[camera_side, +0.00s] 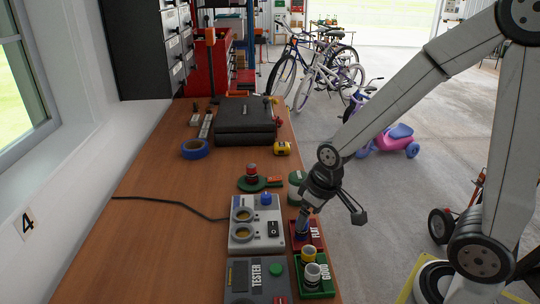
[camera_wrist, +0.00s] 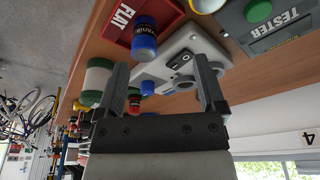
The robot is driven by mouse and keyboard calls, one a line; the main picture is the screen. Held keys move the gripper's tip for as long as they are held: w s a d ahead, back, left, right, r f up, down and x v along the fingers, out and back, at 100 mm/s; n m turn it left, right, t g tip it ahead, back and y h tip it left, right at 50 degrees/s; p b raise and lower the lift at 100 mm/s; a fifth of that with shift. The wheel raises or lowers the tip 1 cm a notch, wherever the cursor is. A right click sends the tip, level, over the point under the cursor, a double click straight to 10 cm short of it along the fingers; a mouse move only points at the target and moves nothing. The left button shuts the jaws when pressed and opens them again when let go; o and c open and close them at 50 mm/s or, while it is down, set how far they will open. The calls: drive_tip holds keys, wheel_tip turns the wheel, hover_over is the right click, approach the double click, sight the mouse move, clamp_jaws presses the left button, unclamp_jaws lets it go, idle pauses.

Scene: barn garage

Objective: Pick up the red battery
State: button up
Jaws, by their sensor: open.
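In the wrist view the red battery (camera_wrist: 134,103) shows beyond the left finger, partly covered. My gripper (camera_side: 306,210) is over the bench's right edge, near the red FLAT tray, in front and to the right of the red battery and apart from it. In the wrist view my gripper (camera_wrist: 162,66) has its fingers spread, with nothing held between them.
A blue battery (camera_wrist: 144,38) stands in the FLAT tray (camera_wrist: 118,22). The grey charger (camera_side: 256,240) has two round sockets. A green-and-white cylinder (camera_wrist: 97,82) stands near the left finger. The GOOD tray (camera_side: 318,286) holds yellow and white batteries beside the tester (camera_side: 252,288).

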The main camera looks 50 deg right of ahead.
drive_tip(key=w+d+r+n+y, duration=0.1)
drive_tip(key=w+d+n, duration=0.3)
drive_tip(key=w, duration=1.1)
drive_tip(key=n+t+y, duration=0.1)
drive_tip(key=n, duration=0.1)
hover_over(254, 165)
drive_tip(key=s, duration=0.1)
drive_tip(key=shift+s+d+f, duration=0.15)
drive_tip(key=shift+s+d, duration=0.05)
drive_tip(key=shift+d, duration=0.2)
drive_tip(key=shift+y, duration=0.3)
drive_tip(key=shift+x, duration=3.9)
drive_tip(key=shift+s+d+f, duration=0.1)
drive_tip(key=shift+s+d, duration=0.05)
drive_tip(key=shift+s, duration=0.05)
clamp_jaws()
